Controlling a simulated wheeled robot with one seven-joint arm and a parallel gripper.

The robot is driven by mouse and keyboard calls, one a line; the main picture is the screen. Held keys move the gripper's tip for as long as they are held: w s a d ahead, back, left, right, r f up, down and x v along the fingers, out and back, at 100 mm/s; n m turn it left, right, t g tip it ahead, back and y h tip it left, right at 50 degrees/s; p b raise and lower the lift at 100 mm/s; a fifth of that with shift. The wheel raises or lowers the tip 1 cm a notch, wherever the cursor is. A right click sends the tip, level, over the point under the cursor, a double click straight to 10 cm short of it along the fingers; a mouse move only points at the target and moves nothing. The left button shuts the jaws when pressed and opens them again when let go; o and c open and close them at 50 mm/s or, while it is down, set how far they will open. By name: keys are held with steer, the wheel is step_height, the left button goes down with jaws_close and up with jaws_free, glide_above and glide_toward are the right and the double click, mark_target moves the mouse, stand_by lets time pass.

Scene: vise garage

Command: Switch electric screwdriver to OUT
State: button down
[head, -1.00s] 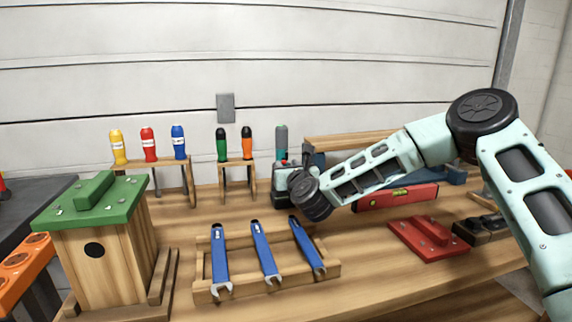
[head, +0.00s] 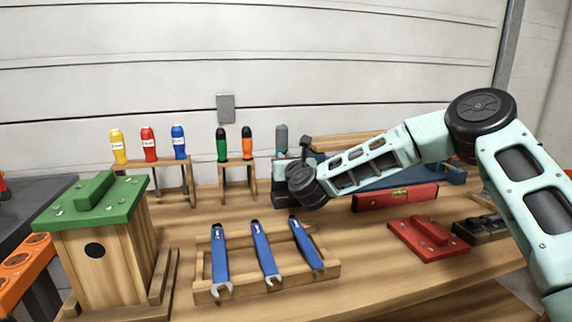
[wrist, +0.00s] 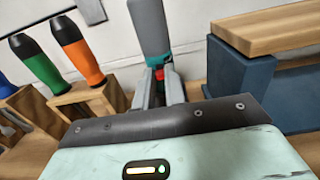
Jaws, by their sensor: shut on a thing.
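The electric screwdriver (head: 281,138) stands upright at the back of the bench, with a grey upper body and a teal section lower down. It also shows in the wrist view (wrist: 150,28), with a small red part at the front of its teal section. My gripper (wrist: 159,80) reaches it from the front, its two grey fingers close together at the red part and shut on the screwdriver. The exact contact is hard to see. In the head view my wrist and hand hide the screwdriver's lower part. I cannot read the switch position.
A green screwdriver (head: 222,144) and an orange screwdriver (head: 247,143) stand in a wooden rack to the left. A blue block with a wooden top (wrist: 270,28) is close on the right. Blue wrenches (head: 264,252) lie on a wooden rack in front. A red level (head: 395,197) lies to the right.

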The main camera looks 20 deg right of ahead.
steer(key=shift+r, duration=0.2)
steer(key=c, duration=1.4)
jaws_free()
steer(key=shift+c, duration=0.2)
steer(key=s, duration=1.7)
steer(key=shift+s+b, duration=0.2)
steer(key=shift+b, duration=0.1)
